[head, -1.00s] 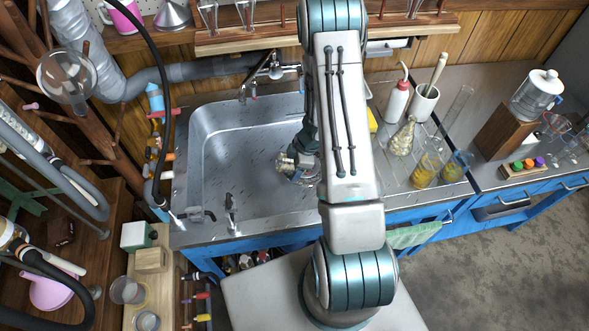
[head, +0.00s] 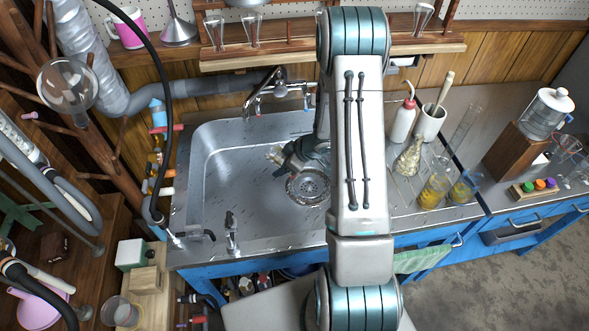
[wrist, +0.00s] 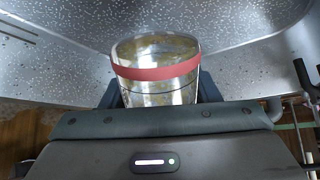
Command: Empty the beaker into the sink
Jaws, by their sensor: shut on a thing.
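The glass beaker (wrist: 155,52) with a red band is between the fingers of my gripper (wrist: 157,94) in the wrist view. My gripper is shut on it. The wrist picture is rolled over, with the sink surface at the top, and the beaker's wide rim faces that surface, so it looks tipped over. Yellowish-brown patches show through its glass; I cannot tell how much liquid is inside. In the head view the beaker (head: 274,153) shows at the left of my gripper (head: 290,156), over the basin of the steel sink (head: 225,180). My arm hides the sink's right part.
The tap (head: 270,92) stands at the sink's back edge, and small taps (head: 231,225) stand at its front. A wash bottle (head: 403,118), a flask (head: 408,160) and beakers with yellow liquid (head: 433,190) stand on the right counter. The drain (head: 308,187) is bare.

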